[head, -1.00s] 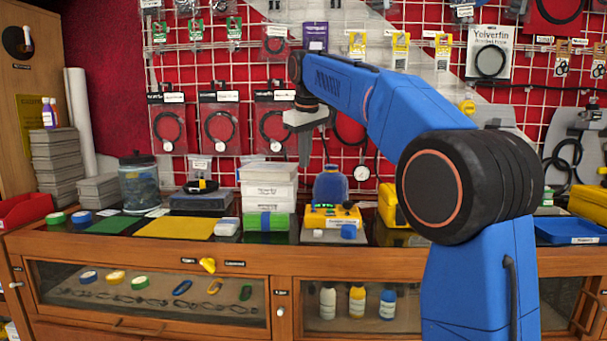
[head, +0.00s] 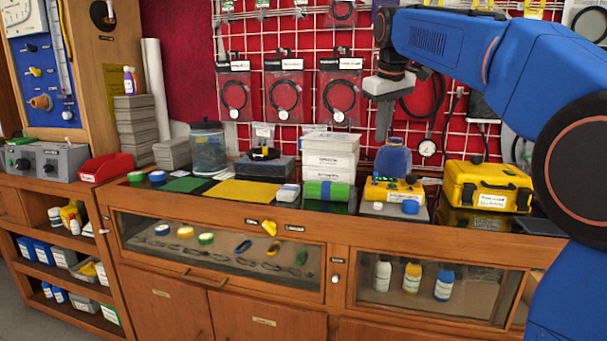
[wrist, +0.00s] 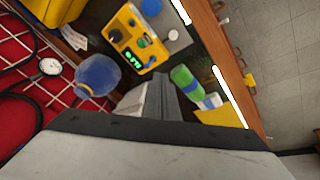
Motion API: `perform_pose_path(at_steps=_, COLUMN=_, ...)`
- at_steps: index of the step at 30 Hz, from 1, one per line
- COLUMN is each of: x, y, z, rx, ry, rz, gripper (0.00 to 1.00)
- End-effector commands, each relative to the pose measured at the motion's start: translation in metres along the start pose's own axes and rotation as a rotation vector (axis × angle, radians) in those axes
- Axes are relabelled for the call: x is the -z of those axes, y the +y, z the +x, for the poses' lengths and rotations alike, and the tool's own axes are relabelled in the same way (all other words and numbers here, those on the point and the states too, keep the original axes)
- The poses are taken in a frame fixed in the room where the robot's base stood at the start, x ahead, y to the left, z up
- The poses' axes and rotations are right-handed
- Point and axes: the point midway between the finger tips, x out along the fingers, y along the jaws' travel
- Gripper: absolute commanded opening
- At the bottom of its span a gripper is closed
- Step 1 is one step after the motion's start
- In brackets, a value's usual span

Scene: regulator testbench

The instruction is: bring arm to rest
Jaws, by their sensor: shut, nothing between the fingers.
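My gripper (head: 384,122) hangs fingers down from my blue arm in the head view, in front of the red grid wall and above the counter. Its fingers are together and hold nothing. In the wrist view the closed fingers (wrist: 158,98) show above the counter. Below and near it in the head view are a blue rounded jar (head: 393,161) and a yellow instrument box (head: 394,189). The jar (wrist: 98,76) and the yellow box (wrist: 134,38) also show in the wrist view. The gripper appears apart from both.
A stack of white boxes (head: 330,160) and a green roll (head: 326,191) stand left of the jar. A yellow case (head: 487,187) stands right. Packaged hoses (head: 285,95) hang on the wall. A grey testbench box (head: 45,160) and red bin (head: 106,167) are at far left.

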Motion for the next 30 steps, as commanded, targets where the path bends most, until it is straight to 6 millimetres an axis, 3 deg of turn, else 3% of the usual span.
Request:
perform_pose_path(at_steps=1, x=-0.019, y=-0.005, z=-0.001, rx=0.000, ry=0.002, rz=0.016, gripper=0.00)
perform_pose_path(at_steps=14, x=-0.162, y=-0.052, z=0.030, rx=0.005, ry=0.029, rz=0.166, gripper=0.00)
perform_pose_path(at_steps=23, x=-0.269, y=-0.096, z=0.074, rx=0.008, ry=0.047, rz=0.274, gripper=0.00)
perform_pose_path(at_steps=30, x=-0.356, y=-0.135, z=0.124, rx=0.012, ry=0.061, rz=0.363, gripper=0.00)
